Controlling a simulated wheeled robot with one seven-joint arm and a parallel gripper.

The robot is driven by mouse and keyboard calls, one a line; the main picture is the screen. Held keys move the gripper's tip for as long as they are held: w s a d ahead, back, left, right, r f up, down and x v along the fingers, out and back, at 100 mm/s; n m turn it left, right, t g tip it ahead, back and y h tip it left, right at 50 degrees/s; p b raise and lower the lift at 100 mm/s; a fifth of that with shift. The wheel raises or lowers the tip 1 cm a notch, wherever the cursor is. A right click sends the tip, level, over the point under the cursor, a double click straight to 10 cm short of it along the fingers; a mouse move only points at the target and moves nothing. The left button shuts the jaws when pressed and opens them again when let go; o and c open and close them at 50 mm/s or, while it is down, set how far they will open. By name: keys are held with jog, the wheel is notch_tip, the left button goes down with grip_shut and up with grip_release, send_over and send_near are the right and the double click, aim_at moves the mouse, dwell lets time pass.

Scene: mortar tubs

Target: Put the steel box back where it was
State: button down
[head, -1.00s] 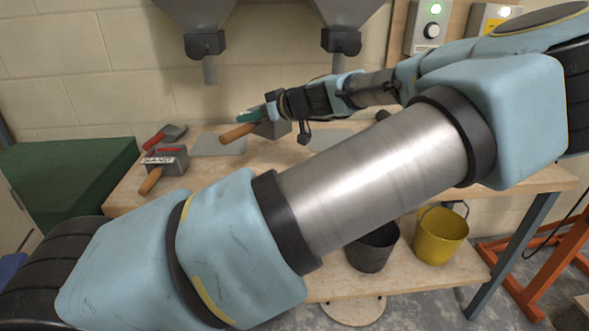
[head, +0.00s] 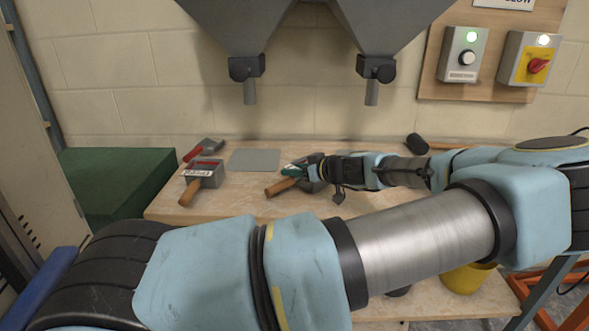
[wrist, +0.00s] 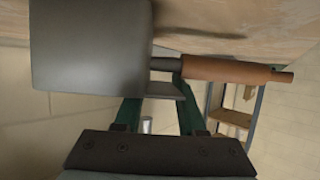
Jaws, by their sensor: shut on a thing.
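The steel box (wrist: 90,45) is a grey metal box with a wooden handle (wrist: 232,69). My gripper (head: 297,172) is shut on it, with green fingers, which also show in the wrist view (wrist: 158,105). In the head view the wooden handle (head: 281,187) points to the lower left, and the grey body (head: 318,185) is mostly hidden behind my gripper. The box is over the wooden bench (head: 235,210), close to its top; I cannot tell whether it touches.
A second metal box (head: 208,172) with a label and wooden handle stands at the bench's left, before a red-handled tool (head: 205,148). A bare grey plate (head: 255,160) lies beside them. Hopper spouts (head: 249,90) hang above. A dark-headed mallet (head: 417,145) lies at the right.

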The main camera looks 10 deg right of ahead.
jog(key=c, duration=0.9)
grip_release()
jog(key=shift+f, duration=0.2)
jog(key=shift+c, duration=0.2)
jog(key=o, duration=0.5)
jog(key=shift+r, duration=0.1)
jog(key=shift+c, duration=0.2)
jog(key=shift+r, duration=0.15)
jog(key=shift+s+d, duration=0.25)
jog(key=b+v, duration=0.2)
jog(key=v, duration=0.9)
jog(key=shift+r+b, duration=0.15)
jog(key=shift+b, duration=0.25)
jog(key=shift+s+d, duration=0.1)
